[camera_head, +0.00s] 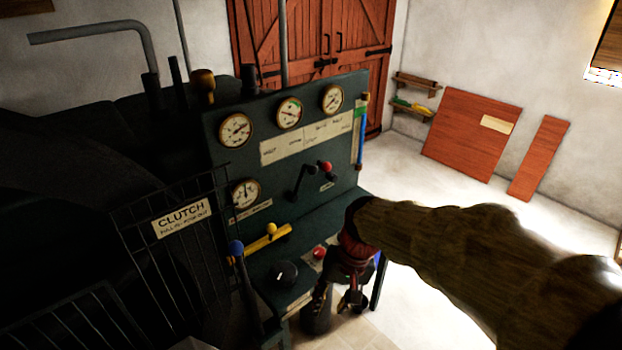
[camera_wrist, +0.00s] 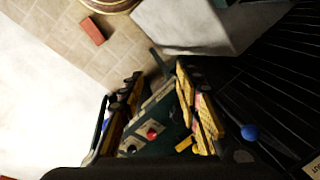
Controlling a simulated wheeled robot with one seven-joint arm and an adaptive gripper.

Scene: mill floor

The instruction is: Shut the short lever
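A dark green control panel (camera_head: 290,150) carries a short black lever with a red knob (camera_head: 325,167) on its face, below the gauges. A yellow lever with a yellow ball knob (camera_head: 271,229) lies across the desk's left part. A long lever with a blue knob (camera_head: 236,247) stands at the front left; its knob also shows in the wrist view (camera_wrist: 249,132). I cannot tell which one the task means by the short lever. My gripper (camera_head: 335,310) hangs fingers down beside the desk's front right, apart from these levers. In the wrist view its fingers (camera_wrist: 158,78) are spread and empty.
A red button (camera_head: 319,253) and a black round knob (camera_head: 283,273) sit on the desk close to my gripper. A wire guard with a clutch sign (camera_head: 181,218) stands left. A red brick (camera_wrist: 92,31) lies on the tiled floor. Floor at the right is clear.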

